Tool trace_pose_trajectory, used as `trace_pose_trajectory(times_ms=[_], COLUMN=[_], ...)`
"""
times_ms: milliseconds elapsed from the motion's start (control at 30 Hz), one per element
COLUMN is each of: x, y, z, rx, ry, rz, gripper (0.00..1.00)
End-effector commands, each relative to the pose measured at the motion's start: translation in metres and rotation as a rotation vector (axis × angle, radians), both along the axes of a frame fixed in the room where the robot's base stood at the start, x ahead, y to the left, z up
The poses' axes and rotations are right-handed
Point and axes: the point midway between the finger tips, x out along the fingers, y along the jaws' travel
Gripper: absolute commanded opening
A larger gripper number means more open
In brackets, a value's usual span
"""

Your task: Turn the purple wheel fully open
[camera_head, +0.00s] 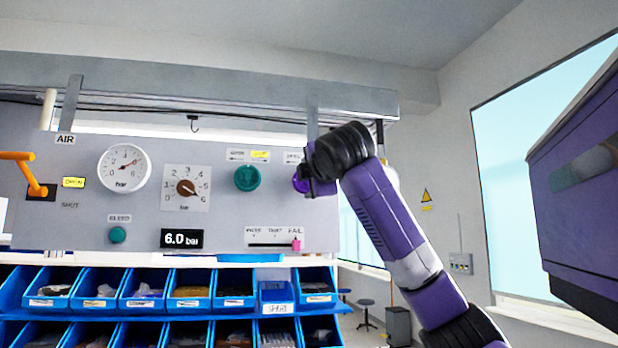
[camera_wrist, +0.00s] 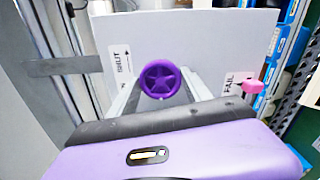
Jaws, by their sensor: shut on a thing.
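The purple wheel (camera_wrist: 160,79) is a small spoked round knob on the grey panel (camera_wrist: 215,50). In the head view only its left edge (camera_head: 300,183) shows, at the right end of the panel; my wrist covers the rest. My gripper (camera_wrist: 158,88) is at the wheel, with its two pale fingers on either side of the rim, shut on it. A label reading SHUT (camera_wrist: 121,62) is beside the wheel in the wrist view.
The panel also carries a green knob (camera_head: 248,178), a pink slider (camera_head: 296,244), a round gauge (camera_head: 124,168), a brown-knobbed dial (camera_head: 186,188) and an orange lever (camera_head: 22,170). Blue bins (camera_head: 190,290) stand below. A metal beam (camera_head: 230,92) runs above.

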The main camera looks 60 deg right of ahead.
Motion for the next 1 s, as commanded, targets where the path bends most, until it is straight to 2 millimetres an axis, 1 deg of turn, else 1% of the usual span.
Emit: trace_pose_trajectory(times_ms=[1000], x=[0.0019], y=[0.0016], z=[-0.0005], rx=[-0.625], ry=[0.742], rz=[0.005], gripper=[0.17])
